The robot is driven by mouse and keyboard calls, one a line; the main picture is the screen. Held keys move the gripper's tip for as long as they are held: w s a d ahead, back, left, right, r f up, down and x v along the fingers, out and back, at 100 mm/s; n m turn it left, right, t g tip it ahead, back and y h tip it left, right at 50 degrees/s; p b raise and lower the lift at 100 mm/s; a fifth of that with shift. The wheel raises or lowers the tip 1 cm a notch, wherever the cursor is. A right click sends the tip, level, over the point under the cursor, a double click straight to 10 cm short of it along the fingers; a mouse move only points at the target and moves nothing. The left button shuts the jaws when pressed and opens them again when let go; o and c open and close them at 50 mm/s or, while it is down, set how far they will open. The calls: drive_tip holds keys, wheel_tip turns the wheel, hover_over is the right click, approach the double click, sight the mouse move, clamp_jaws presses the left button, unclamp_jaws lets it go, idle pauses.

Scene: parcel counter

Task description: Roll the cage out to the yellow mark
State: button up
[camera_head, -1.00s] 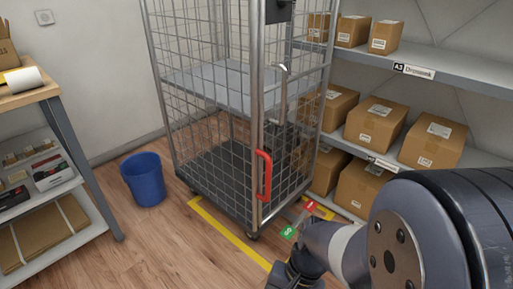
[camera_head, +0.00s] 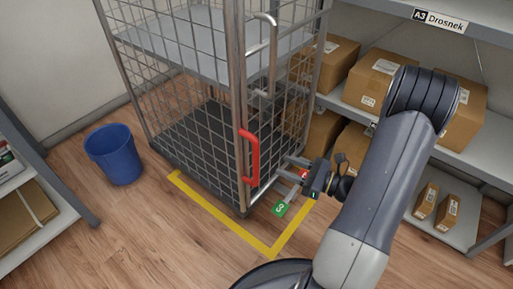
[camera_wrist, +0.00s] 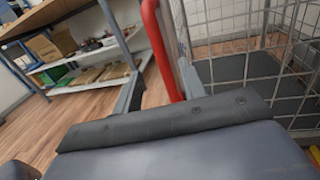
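The wire roll cage (camera_head: 238,85) stands upright against the shelving, with a red vertical handle (camera_head: 250,158) on its near corner post. The yellow mark (camera_head: 222,222) is an L-shaped floor line in front of the cage. A green tab (camera_head: 280,208) and a red tab (camera_head: 304,174) show low by the cage's near corner. My gripper (camera_head: 285,167) is open just right of the handle, its fingers pointing at it. In the wrist view the red handle (camera_wrist: 162,50) shows between the two spread fingers; I cannot tell whether they touch it.
A blue bin (camera_head: 114,155) stands left of the cage. A table leg and shelves (camera_head: 60,215) are at the far left. Shelving with cartons (camera_head: 370,82) is behind and right of the cage. The wooden floor in front of the mark (camera_head: 150,250) is clear.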

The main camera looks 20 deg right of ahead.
sight(256, 155)
drive_tip(key=b+x, duration=0.2)
drive_tip(key=x, duration=0.8)
drive_tip(key=shift+w+a, duration=0.15)
drive_tip(key=shift+a, duration=0.15)
clamp_jaws()
idle(0.3)
